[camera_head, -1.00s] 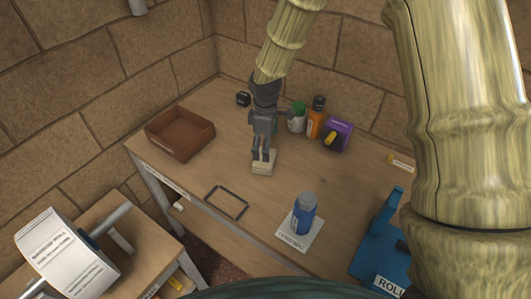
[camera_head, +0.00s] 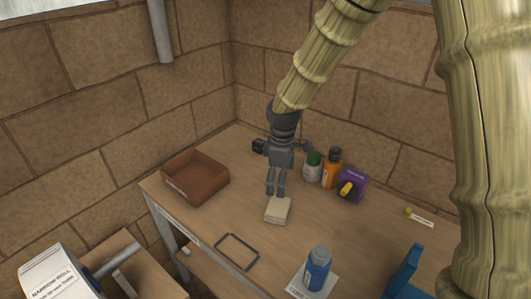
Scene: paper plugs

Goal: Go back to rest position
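My gripper (camera_head: 275,193) is dark grey and points down over the wooden table (camera_head: 215,216), behind a small pale block-like stack (camera_head: 278,211). Its two fingers show a narrow gap between them and hold nothing that I can see. The fingertips appear just above the stack's far edge; exact clearance is hard to tell. My pale, bamboo-like arm (camera_head: 325,50) reaches in from the top.
A brown tray (camera_head: 196,190) is left of my gripper. White (camera_head: 312,167) and orange (camera_head: 332,168) bottles and a purple box (camera_head: 353,183) stand to its right. A black frame (camera_head: 237,252), blue bottle (camera_head: 317,268) and blue dispenser (camera_head: 404,275) are nearer. Brick walls close the back.

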